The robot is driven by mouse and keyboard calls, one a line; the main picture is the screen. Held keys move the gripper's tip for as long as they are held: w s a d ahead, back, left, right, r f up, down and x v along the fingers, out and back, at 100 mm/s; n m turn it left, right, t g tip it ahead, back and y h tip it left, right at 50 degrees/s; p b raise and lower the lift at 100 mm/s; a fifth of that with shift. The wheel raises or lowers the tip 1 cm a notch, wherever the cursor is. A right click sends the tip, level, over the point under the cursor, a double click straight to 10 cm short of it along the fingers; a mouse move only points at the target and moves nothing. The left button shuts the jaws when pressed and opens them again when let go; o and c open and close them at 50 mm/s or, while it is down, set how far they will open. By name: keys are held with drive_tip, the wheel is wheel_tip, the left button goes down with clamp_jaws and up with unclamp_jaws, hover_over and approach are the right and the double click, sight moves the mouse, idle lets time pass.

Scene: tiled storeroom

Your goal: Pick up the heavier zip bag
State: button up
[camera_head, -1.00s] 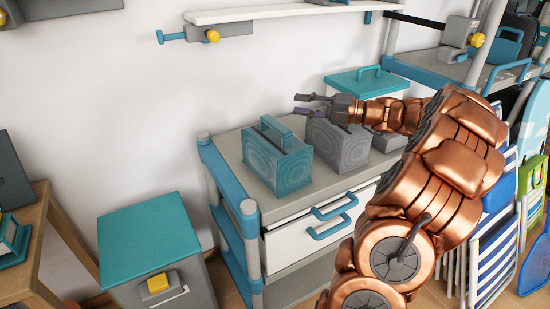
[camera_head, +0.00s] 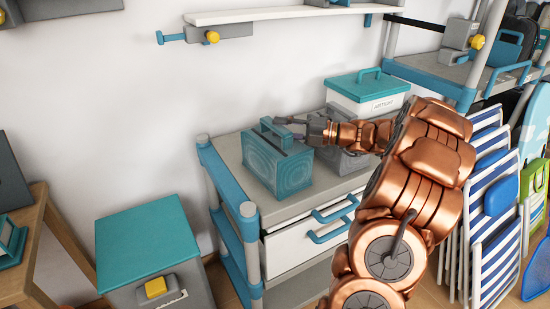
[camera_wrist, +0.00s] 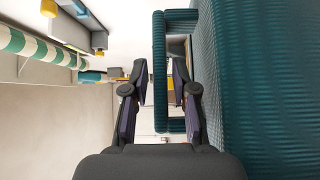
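A teal, box-shaped bag (camera_head: 280,165) with a ringed pattern and a top handle (camera_head: 277,132) stands upright on the grey cart top. A similar grey bag (camera_head: 345,158) stands right behind it, partly hidden by my arm. My gripper (camera_head: 288,122) is at the teal bag's handle. In the wrist view, my gripper (camera_wrist: 159,75) is open, and the bar of the teal handle (camera_wrist: 160,110) shows between its fingers, with a gap on each side. The teal bag's body (camera_wrist: 260,90) fills the right side there. Nothing is visibly gripped.
The cart (camera_head: 235,160) has teal posts and white drawers. A white bin with a teal lid (camera_head: 366,88) stands behind the bags. A wall shelf (camera_head: 275,14) hangs above. A teal-lidded bin (camera_head: 145,240) stands at lower left; folded striped chairs (camera_head: 490,215) are at right.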

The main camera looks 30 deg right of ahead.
drive_tip(key=shift+x, duration=1)
clamp_jaws()
